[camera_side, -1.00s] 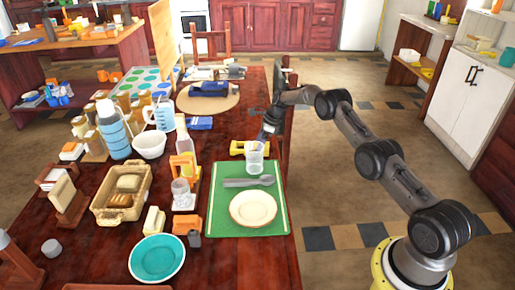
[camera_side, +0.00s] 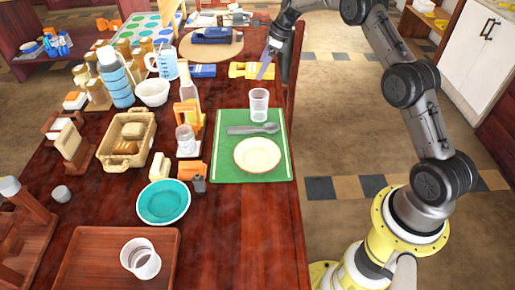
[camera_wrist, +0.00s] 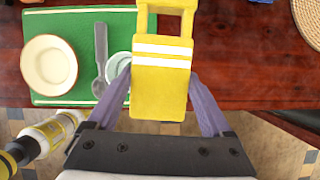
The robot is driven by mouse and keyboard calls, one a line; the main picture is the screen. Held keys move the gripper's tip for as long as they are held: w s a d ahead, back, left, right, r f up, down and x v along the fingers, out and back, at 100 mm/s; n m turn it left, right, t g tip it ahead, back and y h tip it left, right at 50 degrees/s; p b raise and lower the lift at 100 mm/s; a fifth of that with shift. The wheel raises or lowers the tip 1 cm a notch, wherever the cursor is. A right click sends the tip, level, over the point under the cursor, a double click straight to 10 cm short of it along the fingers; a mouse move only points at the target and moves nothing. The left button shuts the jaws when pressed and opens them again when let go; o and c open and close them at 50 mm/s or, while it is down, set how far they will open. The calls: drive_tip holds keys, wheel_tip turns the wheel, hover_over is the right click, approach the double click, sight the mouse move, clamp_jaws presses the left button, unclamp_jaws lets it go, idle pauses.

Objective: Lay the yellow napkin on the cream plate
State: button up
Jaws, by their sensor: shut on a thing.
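The yellow napkin (camera_side: 238,70) is between my gripper's (camera_side: 264,68) fingers, behind the clear glass in the side view. In the wrist view the napkin (camera_wrist: 160,90) has two white stripes, and a yellow open frame part (camera_wrist: 166,4) extends beyond it. My gripper (camera_wrist: 160,82) is shut on it, with one purple finger at each side. The napkin appears held above the table, though the height is hard to tell. The cream plate (camera_side: 257,154) lies bare on the green mat (camera_side: 226,172); the plate (camera_wrist: 48,65) is at the wrist view's left.
A clear glass (camera_side: 259,104) and grey spoon (camera_side: 252,129) are on the mat beyond the plate. A bottle (camera_side: 190,85) and orange holder (camera_side: 187,112) stand left of the mat. A teal bowl (camera_side: 163,202) and bread basket (camera_side: 126,138) are farther left.

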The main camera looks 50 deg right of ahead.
drive_tip(key=s+a+r, duration=0.3)
drive_tip(key=s+a, duration=0.2)
drive_tip(key=s, duration=0.3)
drive_tip(key=s+a+r, duration=0.3)
drive_tip(key=s+a, duration=0.2)
drive_tip(key=s, duration=0.2)
drive_tip(key=s+a+f, duration=0.2)
drive_tip(key=s+a, duration=0.2)
drive_tip(key=s, duration=0.5)
drive_tip(key=s+a+f, duration=0.3)
drive_tip(key=s, duration=0.6)
approach(261, 158)
drive_tip(key=shift+w+a+r+n, duration=0.1)
drive_tip(key=shift+w+a+n, duration=0.35)
drive_tip(key=shift+a, duration=0.1)
drive_tip(key=shift+w+f, duration=0.15)
drive_tip(key=shift+f, duration=0.8)
drive_tip(key=shift+w+f, duration=0.15)
drive_tip(key=shift+f, duration=0.8)
drive_tip(key=shift+f, duration=0.2)
drive_tip(key=o, duration=1.3)
drive_tip(key=shift+c, duration=0.2)
